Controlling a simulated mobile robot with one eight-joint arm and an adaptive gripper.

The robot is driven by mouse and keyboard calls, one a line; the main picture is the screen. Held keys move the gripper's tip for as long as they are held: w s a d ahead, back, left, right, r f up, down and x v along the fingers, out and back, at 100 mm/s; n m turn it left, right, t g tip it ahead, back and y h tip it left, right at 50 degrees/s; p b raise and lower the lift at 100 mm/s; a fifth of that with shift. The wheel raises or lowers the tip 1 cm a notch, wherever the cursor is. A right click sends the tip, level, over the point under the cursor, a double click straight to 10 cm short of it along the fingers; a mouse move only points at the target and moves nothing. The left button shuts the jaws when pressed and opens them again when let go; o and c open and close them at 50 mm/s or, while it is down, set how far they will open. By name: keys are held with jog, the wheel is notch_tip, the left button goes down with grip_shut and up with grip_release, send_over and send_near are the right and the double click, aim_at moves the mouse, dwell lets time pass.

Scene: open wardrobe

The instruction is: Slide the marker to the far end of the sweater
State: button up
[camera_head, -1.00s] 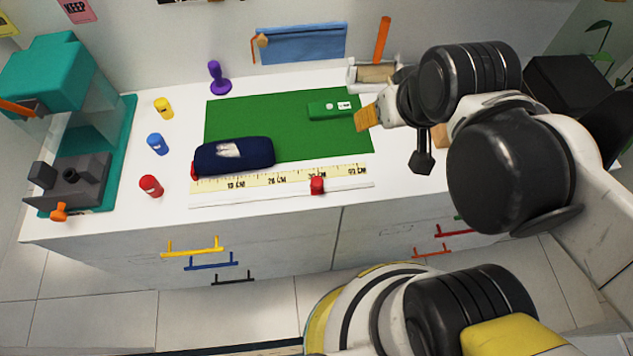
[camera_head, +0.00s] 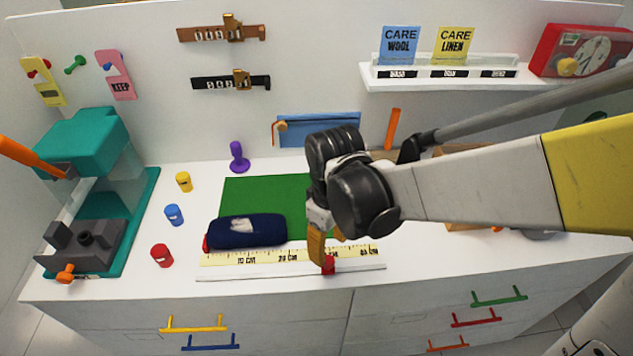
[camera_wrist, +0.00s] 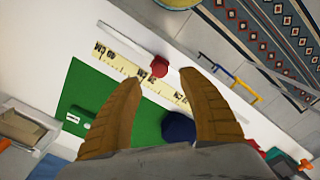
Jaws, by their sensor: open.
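The red marker (camera_head: 328,265) sits on the white rail along the front of the yellow ruler, right of the sweater. It also shows in the wrist view (camera_wrist: 159,72), between and just beyond my fingertips. The navy rolled sweater (camera_head: 248,233) lies on the green mat at its left front; in the wrist view it (camera_wrist: 178,127) is partly hidden by my right finger. My gripper (camera_head: 320,255) points down over the ruler beside the marker, with its orange fingers apart and nothing between them. I cannot tell whether a finger touches the marker.
The yellow ruler (camera_head: 240,260) runs along the counter's front. Red (camera_head: 162,255), blue (camera_head: 174,215) and yellow (camera_head: 184,181) cylinders stand left of the sweater. A teal machine (camera_head: 85,150) stands at the far left. A purple stamp (camera_head: 238,157) stands behind the mat.

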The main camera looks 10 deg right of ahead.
aim_at(328, 260)
notch_tip(328, 260, down, 6)
jog(key=shift+f+b, duration=0.1)
jog(key=shift+b, duration=1.05)
